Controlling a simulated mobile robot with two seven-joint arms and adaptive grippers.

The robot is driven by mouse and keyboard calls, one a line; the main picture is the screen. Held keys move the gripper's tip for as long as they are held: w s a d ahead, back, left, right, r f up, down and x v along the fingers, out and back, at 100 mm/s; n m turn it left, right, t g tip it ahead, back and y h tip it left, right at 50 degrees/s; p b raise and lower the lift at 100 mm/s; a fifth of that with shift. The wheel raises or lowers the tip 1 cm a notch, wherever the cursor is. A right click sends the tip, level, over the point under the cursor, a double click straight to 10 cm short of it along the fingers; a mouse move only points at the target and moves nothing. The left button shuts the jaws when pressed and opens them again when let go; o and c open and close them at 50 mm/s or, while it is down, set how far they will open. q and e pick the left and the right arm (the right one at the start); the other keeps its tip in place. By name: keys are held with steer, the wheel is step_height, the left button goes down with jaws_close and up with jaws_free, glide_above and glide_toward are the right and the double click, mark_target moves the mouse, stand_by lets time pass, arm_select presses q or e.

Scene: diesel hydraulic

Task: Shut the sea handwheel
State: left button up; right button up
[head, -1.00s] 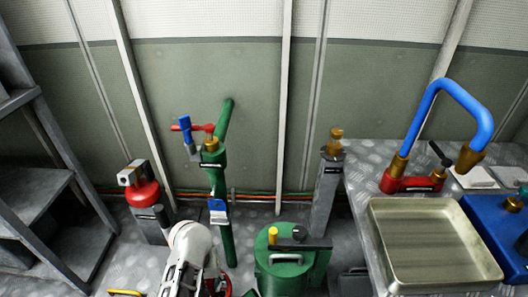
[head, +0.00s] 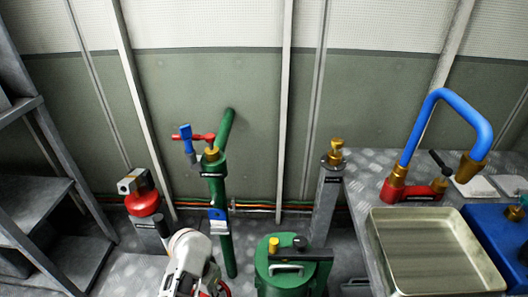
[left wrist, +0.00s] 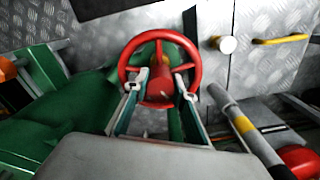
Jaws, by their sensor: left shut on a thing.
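A red handwheel (left wrist: 193,62) with a red hub sits low on the green pipework in the left wrist view. In the head view only a small red part of it (head: 223,290) shows at the bottom edge, beside my left arm. My left gripper (left wrist: 160,87) is shut on the near side of the wheel, its two fingers at the lower rim on either side of the hub. I cannot read a label on the wheel. The fingertips are hidden in the head view, where my white left arm covers them. My right gripper is in neither view.
A green upright pipe (head: 225,245) with a red lever (head: 199,137) rises behind my arm. A green tank (head: 275,272) stands to the right, and a red-topped fitting (head: 142,203) to the left. A metal bench with a tray (head: 379,260) fills the right side.

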arm_select(q)
steer(key=m, duration=0.2)
steer(key=f+m, duration=0.1)
steer(key=m, duration=0.1)
steer(key=s+m, duration=0.1)
steer(key=m, duration=0.1)
steer(key=shift+a+f, duration=0.15)
steer(key=shift+a, duration=0.05)
steer(key=m, duration=0.6)
steer(key=shift+m, duration=0.4)
steer(key=o, duration=1)
steer(key=shift+f, duration=0.1)
steer(key=shift+c, duration=0.2)
steer(key=shift+w+r, duration=0.25)
steer(key=shift+r, duration=0.05)
